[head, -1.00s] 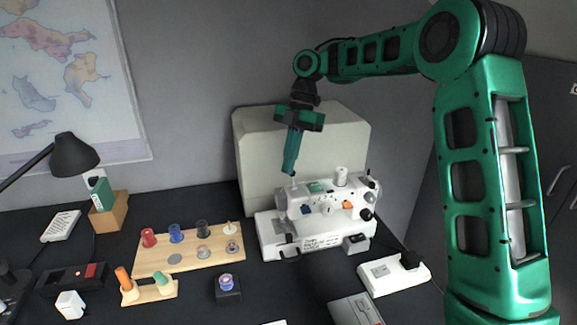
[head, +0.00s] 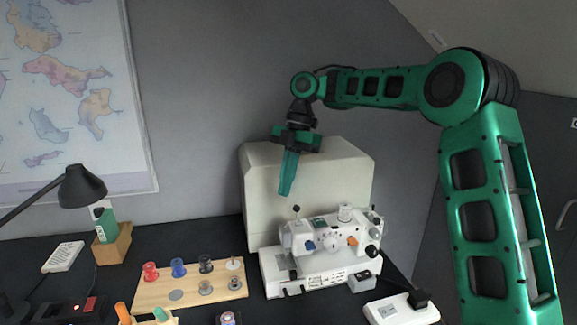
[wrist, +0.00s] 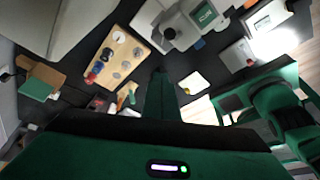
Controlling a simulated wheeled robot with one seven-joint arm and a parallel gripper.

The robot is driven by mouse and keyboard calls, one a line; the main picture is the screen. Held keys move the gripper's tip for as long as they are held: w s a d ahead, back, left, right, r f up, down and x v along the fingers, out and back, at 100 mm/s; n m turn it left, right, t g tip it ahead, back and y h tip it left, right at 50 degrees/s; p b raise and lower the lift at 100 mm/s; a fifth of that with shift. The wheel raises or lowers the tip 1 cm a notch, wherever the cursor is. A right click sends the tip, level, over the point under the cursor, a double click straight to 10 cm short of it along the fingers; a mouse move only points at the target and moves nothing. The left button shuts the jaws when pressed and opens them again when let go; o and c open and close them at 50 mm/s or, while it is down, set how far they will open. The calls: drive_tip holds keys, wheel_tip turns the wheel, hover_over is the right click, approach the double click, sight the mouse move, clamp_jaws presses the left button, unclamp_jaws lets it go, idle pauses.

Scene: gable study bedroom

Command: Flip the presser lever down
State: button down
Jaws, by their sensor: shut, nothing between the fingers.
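The white sewing machine (head: 328,272) stands on the dark desk, with blue and orange parts on its front. A small dark-tipped pin (head: 296,209) rises from its top left end. I cannot pick out the presser lever for sure at this size. My gripper (head: 285,193) points down, shut and empty, above the machine's left end, apart from it in the picture. In the wrist view my shut fingers (wrist: 160,98) point toward the desk, and part of the white machine (wrist: 183,25) shows at the top.
A large cream case (head: 262,180) stands behind the machine. A wooden board (head: 215,290) with several spools lies to its left. A white box (head: 400,309) is at front right. A black lamp (head: 82,187) stands at far left. Air around my gripper is clear.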

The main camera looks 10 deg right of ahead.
drive_tip(key=shift+w+d+r, duration=0.25)
drive_tip(key=shift+w+r, duration=0.25)
drive_tip(key=shift+r, duration=0.25)
drive_tip(key=shift+w+d+r, duration=0.2)
drive_tip(key=shift+w+r, duration=0.25)
drive_tip(key=shift+r, duration=0.35)
drive_tip(key=shift+w+d+r, duration=0.25)
drive_tip(key=shift+w+r, duration=0.25)
drive_tip(key=shift+r, duration=0.25)
drive_tip(key=s+d+f+m+t+h, duration=0.1)
drive_tip(key=s+d+f+m, duration=0.3)
drive_tip(key=s+d+m, duration=0.5)
drive_tip(key=s+d+f+m+h, duration=0.1)
drive_tip(key=s+d+f+m, duration=0.4)
drive_tip(key=s, duration=1.4)
drive_tip(key=s+d+f+m+t, duration=0.1)
drive_tip(key=s+d+f+m, duration=0.4)
drive_tip(key=s+d+m, duration=0.9)
drive_tip(key=m, duration=0.4)
drive_tip(key=shift+s+t+h, duration=0.2)
drive_tip(key=shift+t+h, duration=0.1)
drive_tip(key=shift+h, duration=0.1)
drive_tip(key=shift+f, duration=0.1)
